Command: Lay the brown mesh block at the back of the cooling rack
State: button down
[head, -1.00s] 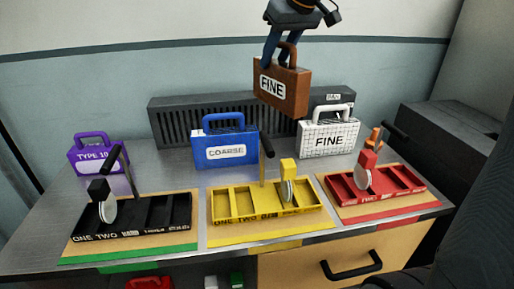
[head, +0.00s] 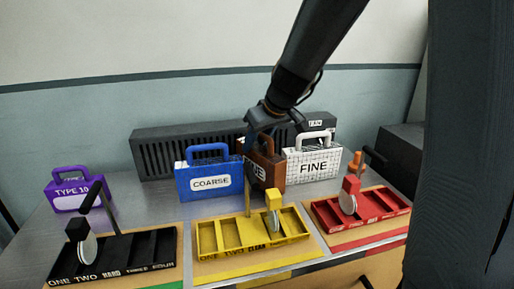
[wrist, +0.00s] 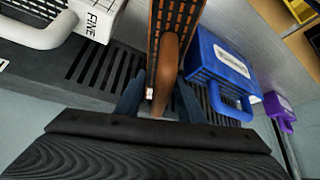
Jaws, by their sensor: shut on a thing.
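My gripper (head: 264,132) is shut on the handle of the brown mesh block (head: 268,174). The block is between the blue block labelled COARSE (head: 209,172) and the white block labelled FINE (head: 314,160). My gripper hides part of its top and label. In the wrist view the brown block (wrist: 172,32) hangs from my gripper's blue fingers (wrist: 160,98), its handle between them. The dark slotted cooling rack (head: 160,150) stands behind the blocks. I cannot tell whether the brown block touches the surface beneath it.
A purple block (head: 70,192) stands at the far left. Black (head: 140,250), yellow (head: 236,235) and red (head: 330,212) trays line the front of the metal table, each with an upright lever. An orange item (head: 355,163) is right of the white block.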

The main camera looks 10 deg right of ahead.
jog(key=shift+f, duration=0.9)
jog(key=shift+f+b, duration=0.15)
jog(key=shift+b, duration=0.15)
jog(key=c, duration=1.5)
grip_release()
jog(key=shift+r+p, duration=0.3)
jog(key=shift+r, duration=0.1)
jog(key=v, duration=1.1)
jog(key=shift+s+r, duration=0.2)
jog(key=shift+s, duration=0.05)
